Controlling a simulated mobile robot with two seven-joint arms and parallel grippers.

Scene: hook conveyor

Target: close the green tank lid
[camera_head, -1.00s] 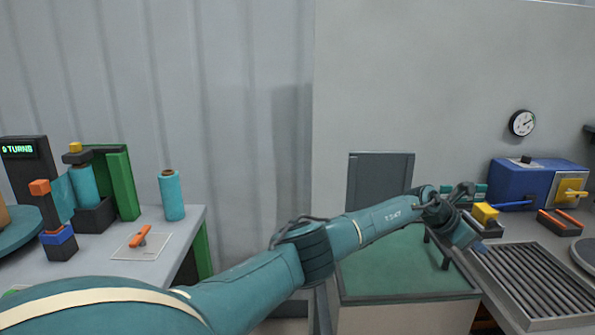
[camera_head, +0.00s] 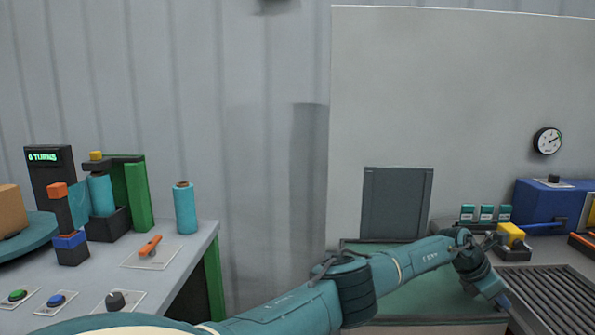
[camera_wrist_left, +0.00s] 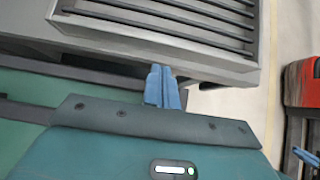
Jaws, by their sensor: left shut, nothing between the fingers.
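The grey flat lid (camera_head: 397,203) stands upright at the back of the tank in the head view. The tank has a green surface inside its rim (camera_head: 440,318), and my left arm crosses in front of it. My left gripper (camera_head: 504,301) points down at the tank's right side, by the roller conveyor and well apart from the lid. Its blue fingers are together and empty in the wrist view (camera_wrist_left: 162,87). Green tank surface (camera_wrist_left: 50,88) shows at left there. The lid is not in the wrist view.
The grey slatted conveyor (camera_head: 556,300) lies close right of the tank. It also shows just beyond my fingers in the wrist view (camera_wrist_left: 165,35). A yellow block (camera_head: 511,234) and a blue machine (camera_head: 545,205) stand behind. A left bench (camera_head: 200,245) holds a teal cylinder (camera_head: 185,208).

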